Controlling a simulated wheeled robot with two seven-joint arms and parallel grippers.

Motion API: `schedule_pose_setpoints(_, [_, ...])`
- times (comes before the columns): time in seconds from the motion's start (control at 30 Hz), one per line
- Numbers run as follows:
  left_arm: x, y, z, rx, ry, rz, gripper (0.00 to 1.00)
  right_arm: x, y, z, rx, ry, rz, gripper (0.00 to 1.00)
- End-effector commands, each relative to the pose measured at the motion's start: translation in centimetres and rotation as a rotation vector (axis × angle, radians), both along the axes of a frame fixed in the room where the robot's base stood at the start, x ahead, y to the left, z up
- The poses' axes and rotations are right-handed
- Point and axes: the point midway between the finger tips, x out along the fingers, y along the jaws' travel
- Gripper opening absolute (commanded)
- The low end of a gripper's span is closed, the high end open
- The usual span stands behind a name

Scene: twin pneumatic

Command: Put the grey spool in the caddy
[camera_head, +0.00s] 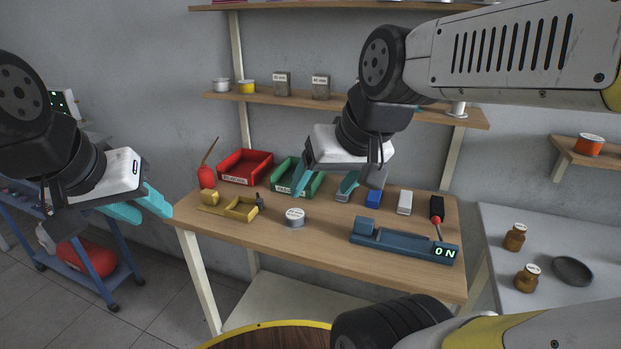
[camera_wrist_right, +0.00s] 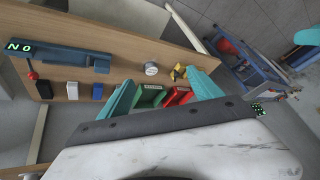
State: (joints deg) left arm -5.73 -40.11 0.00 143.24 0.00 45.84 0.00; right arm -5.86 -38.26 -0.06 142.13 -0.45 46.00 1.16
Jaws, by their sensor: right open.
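The grey spool (camera_head: 295,217), a short cylinder with a pale labelled top, stands on the wooden table near its front edge; it also shows in the right wrist view (camera_wrist_right: 151,69). My right gripper (camera_head: 324,187) is open and empty, above the back of the table beyond the spool. My left gripper (camera_head: 152,210) is off the table's left end; its teal fingers look apart, with nothing between them.
A red bin (camera_head: 245,166) and a green bin (camera_head: 297,178) stand at the table's back. A red oil can (camera_head: 206,177) stands at the left.

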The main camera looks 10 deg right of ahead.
Motion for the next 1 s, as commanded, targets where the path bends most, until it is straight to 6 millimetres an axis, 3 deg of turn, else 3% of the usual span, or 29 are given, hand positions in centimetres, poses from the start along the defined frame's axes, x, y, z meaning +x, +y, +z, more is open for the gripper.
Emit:
schedule_pose_setpoints(0.17, [0.0,0.0,0.0,0.0,0.0,0.0,0.36,0.3,0.0,-0.1,-0.006,0.001,0.011,0.74])
schedule_pose_setpoints(0.27, [0.0,0.0,0.0,0.0,0.0,0.0,0.36,2.5,-0.1,-0.2,-0.015,0.042,0.006,0.74])
schedule_pose_setpoints(0.47, [0.0,0.0,0.0,0.0,0.0,0.0,0.36,9.5,-0.4,-2.0,-0.047,0.154,-0.016,0.74])
schedule_pose_setpoints(0.67, [0.0,0.0,0.0,0.0,0.0,0.0,0.36,16.7,-0.3,-6.2,-0.092,0.261,-0.035,0.74])
schedule_pose_setpoints(0.8, [0.0,0.0,0.0,0.0,0.0,0.0,0.36,21.0,-0.1,-10.4,-0.127,0.33,-0.046,0.74])
schedule_pose_setpoints(1.0, [0.0,0.0,0.0,0.0,0.0,0.0,0.36,24.6,0.2,-15.5,-0.165,0.394,-0.054,0.74])
